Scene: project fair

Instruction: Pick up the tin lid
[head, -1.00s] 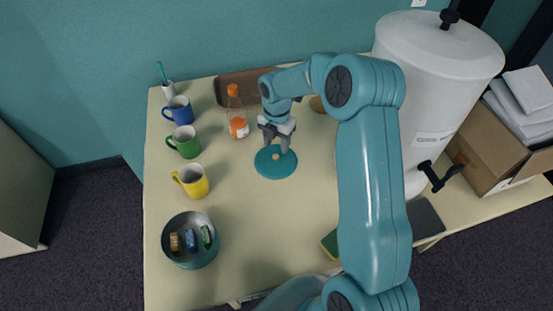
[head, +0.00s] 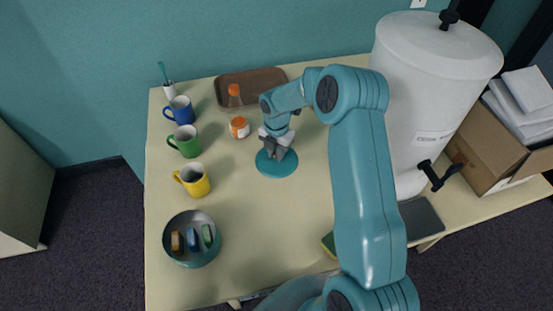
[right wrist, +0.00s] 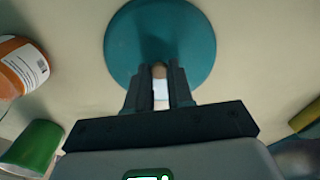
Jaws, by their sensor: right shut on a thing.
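The tin lid (head: 277,170) is a flat round teal disc with a small tan knob in its middle. It is at the middle of the table in the head view. My right gripper (head: 276,154) is over the lid from above, shut on its knob. In the right wrist view the lid (right wrist: 185,35) fills the upper middle, and the knob (right wrist: 159,71) shows between the two dark fingers. I cannot tell any gap between lid and table. My left gripper is not in view.
A teal round tin (head: 170,250) with three small blocks stands front left. Yellow (head: 194,181), green (head: 187,141) and blue (head: 180,110) mugs line the left side. An orange-capped bottle (head: 239,127) is behind the lid, near a brown tray (head: 262,77). A white urn (head: 425,95) stands right.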

